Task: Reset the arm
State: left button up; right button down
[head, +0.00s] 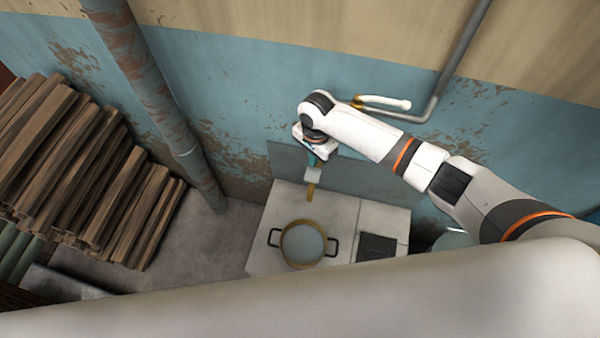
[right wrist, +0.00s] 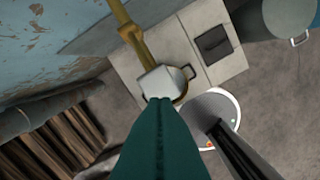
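My right gripper (head: 312,160) is at the end of my right arm, above the back of the pale stove (head: 335,210) by the wall. A teal piece with a white block below it lines up under this gripper. In the right wrist view the teal piece (right wrist: 160,145) fills the middle, ending at the white block (right wrist: 158,82), with one dark finger (right wrist: 243,152) at the right. I cannot tell whether the teal piece is gripped. A brass piece (head: 311,192) shows below the block. My left gripper is not in view.
A two-handled brass pot (head: 303,245) with pale contents stands on the stove, beside a dark square plate (head: 377,247). A white-ended tap (head: 385,102) and pipe are on the wall. Stacked firewood (head: 85,170) is at left. A white-rimmed basin (right wrist: 236,95) shows in the wrist view.

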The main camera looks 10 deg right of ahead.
jog(key=s+a+n+y, duration=0.1)
jog(key=s+a+n, duration=0.15)
jog(key=s, duration=0.25)
jog(key=s+a+r+n+t+y, duration=0.1)
jog(key=s+n, duration=0.2)
jog(key=s, duration=0.1)
jog(key=s+a+n+y, duration=0.1)
jog(key=s+a+n, duration=0.15)
jog(key=s, duration=0.25)
jog(key=s+d+r+n+t+h, duration=0.1)
jog(key=s+d+r+n, duration=0.15)
jog(key=s+d, duration=0.45)
jog(key=s+d+r+n+t+h, duration=0.2)
jog(key=s+d+r, duration=0.25)
jog(key=d, duration=0.45)
notch_tip(320, 180, down, 34)
jog(key=s+g+b, duration=0.2)
jog(key=b, duration=0.5)
jog(key=s+d+f+b, duration=0.1)
jog(key=s+f+b, duration=0.2)
jog(key=s+f, duration=0.5)
jog(key=s+d+f+g+b, duration=0.1)
jog(key=s+d+f+b, duration=0.1)
jog(key=s+f, duration=0.6)
notch_tip(320, 180, down, 6)
jog(key=shift+r+b, duration=0.25)
jog(key=shift+b, duration=0.3)
